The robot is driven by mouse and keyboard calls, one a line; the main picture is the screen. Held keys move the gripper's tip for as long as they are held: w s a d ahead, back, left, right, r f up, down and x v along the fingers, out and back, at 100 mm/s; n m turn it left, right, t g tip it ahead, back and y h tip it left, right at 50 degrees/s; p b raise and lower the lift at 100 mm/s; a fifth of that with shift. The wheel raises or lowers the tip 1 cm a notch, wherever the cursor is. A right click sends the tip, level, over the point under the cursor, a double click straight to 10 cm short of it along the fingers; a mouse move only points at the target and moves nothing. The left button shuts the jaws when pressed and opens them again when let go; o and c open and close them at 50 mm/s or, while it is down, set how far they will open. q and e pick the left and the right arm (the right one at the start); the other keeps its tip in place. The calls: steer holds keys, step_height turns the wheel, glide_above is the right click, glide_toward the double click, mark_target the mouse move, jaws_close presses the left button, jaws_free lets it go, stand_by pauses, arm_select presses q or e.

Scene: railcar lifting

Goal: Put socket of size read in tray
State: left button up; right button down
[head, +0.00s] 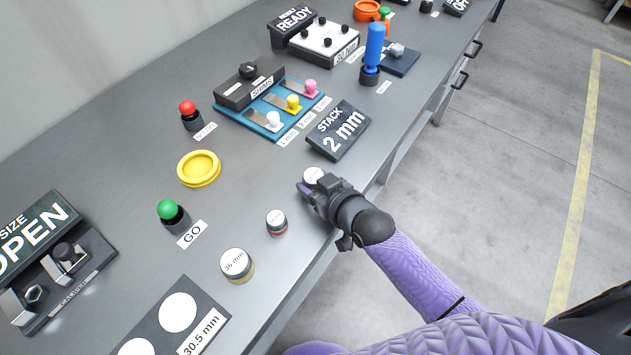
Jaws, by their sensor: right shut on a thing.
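My right gripper (312,187) is at the bench's front edge, shut on a socket (313,174) with a pale round top; its size label is too small to read. My gripper hides the socket's lower part, so I cannot tell if it touches the bench. A small socket (277,221) with a red band stands left of it. A wider socket (237,263) marked 36 mm with a yellow band stands further left. A round yellow tray (199,184) lies empty behind them. The size display (38,238) at far left reads OPEN. My left gripper is out of view.
A GO button (169,211) and a red button (189,111) flank the yellow tray. A "STACK 2 mm" sign (339,130) and blue shims rack (267,113) stand behind my right gripper. A 30.5 mm board (185,325) lies front left. Bench between sockets and tray is clear.

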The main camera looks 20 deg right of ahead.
steer(key=shift+f, duration=0.2)
steer(key=shift+c, duration=0.3)
jaws_free()
